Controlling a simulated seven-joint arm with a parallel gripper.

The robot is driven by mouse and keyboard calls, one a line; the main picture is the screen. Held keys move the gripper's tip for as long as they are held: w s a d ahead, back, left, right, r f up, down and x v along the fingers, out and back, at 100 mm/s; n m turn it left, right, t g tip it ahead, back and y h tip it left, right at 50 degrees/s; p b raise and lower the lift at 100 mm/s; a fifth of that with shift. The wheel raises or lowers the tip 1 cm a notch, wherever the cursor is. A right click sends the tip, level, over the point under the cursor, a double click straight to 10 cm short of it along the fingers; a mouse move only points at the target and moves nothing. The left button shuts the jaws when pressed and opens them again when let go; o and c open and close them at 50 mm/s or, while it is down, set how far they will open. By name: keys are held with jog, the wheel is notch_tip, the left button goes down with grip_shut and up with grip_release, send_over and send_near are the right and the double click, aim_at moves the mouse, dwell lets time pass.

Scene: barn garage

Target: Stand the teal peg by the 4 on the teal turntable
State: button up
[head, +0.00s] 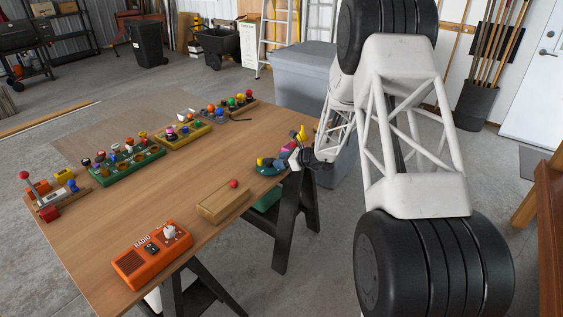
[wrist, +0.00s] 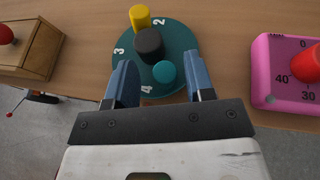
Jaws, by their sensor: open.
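The teal turntable (wrist: 185,40) lies flat on the wooden table, with a black knob (wrist: 149,45) at its middle and white digits 2, 3 and 4 showing. The teal peg (wrist: 164,73) appears upright near the turntable's near rim, just right of the 4 (wrist: 147,89). A yellow peg (wrist: 140,17) stands by the 2. My gripper (wrist: 161,66) is open, its blue fingers on either side of the teal peg with gaps. In the head view the turntable (head: 268,170) is at the table's right edge, partly hidden by my gripper (head: 296,158).
A pink timer (wrist: 272,75) with a red knob sits close right of the turntable. A wooden box (wrist: 28,52) with a red knob is to the left. An orange radio (head: 150,255) and several peg trays, including a green one (head: 122,167), stand farther along the table.

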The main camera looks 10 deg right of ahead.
jog(key=v, duration=1.2)
jog(key=shift+r, duration=0.15)
dwell(0.4)
jog(key=s+a+r+n+g+h, duration=0.1)
jog(key=s+a+r+n+g, duration=0.2)
jog(key=s+r, duration=0.4)
jog(key=s+a+r+n+g+h, duration=0.1)
jog(key=s+a+r+n+h, duration=0.3)
jog(key=s, duration=0.6)
jog(key=s+a+r+n+g+y, duration=0.1)
jog(key=s+a+r+n, duration=0.1)
jog(key=s+r+n, duration=0.45)
jog(key=s+d+r+n+h, duration=0.1)
jog(key=s+r+n+h, duration=0.1)
jog(key=s, duration=0.8)
jog(key=s+d+r+n+h, duration=0.1)
jog(key=s+n, duration=0.4)
jog(key=s, duration=0.5)
jog(key=s+d+r+n+h, duration=0.2)
jog(key=s+r+n+h, duration=0.1)
jog(key=s, duration=0.7)
jog(key=shift+s+r+t+h, duration=0.25)
jog(key=shift+s+t+h, duration=0.05)
jog(key=shift+h, duration=0.6)
jog(key=shift+n, duration=0.25)
jog(key=shift+c, duration=0.4)
jog(key=shift+w, duration=0.1)
